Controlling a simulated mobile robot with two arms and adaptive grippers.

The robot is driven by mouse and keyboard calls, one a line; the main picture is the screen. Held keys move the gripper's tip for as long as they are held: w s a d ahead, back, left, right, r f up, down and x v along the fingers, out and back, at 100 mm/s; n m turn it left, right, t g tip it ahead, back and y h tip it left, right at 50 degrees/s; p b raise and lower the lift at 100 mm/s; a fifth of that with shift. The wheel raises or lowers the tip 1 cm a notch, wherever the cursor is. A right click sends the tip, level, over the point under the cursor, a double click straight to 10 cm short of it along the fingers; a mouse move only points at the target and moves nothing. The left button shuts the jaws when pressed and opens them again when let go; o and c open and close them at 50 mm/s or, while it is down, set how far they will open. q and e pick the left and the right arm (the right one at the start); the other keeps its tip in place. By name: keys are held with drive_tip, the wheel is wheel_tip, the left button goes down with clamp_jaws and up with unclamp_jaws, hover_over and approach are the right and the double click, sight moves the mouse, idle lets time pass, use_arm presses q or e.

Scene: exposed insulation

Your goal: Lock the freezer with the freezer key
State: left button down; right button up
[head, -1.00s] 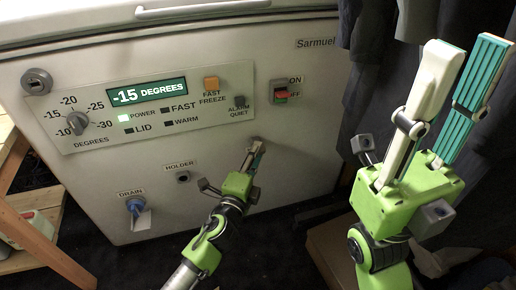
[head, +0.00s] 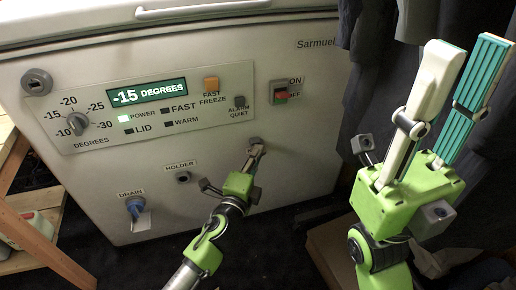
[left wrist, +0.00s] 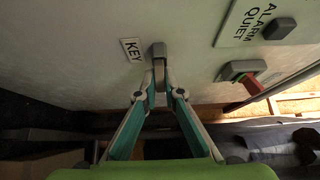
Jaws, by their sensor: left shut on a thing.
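The white freezer (head: 250,120) stands in front of me, with its round grey lock (head: 36,82) at the upper left of its front. My left gripper (head: 256,146) is at the lower right of that front. In the left wrist view its fingertips (left wrist: 159,76) are shut on a small grey block-shaped piece beside the KEY label (left wrist: 132,49). This piece looks like the freezer key (left wrist: 158,50) at its holder; the fingers partly hide it, and I cannot tell key from holder. My right gripper (head: 467,60) is raised at the right, open and empty.
The front carries a temperature dial (head: 77,123), a display (head: 146,90), a red-green switch (head: 281,92), a small holder (head: 183,177) and a blue drain valve (head: 135,205). A wooden shelf (head: 50,250) stands at left; dark clothes (head: 375,90) hang at right.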

use_arm(q)
drive_tip(key=shift+s+d, duration=0.15)
drive_tip(key=shift+s, duration=0.35)
drive_tip(key=shift+s+d, duration=0.25)
drive_tip(key=shift+s, duration=0.45)
drive_tip(key=shift+s+d, duration=0.2)
drive_tip(key=shift+s, duration=0.45)
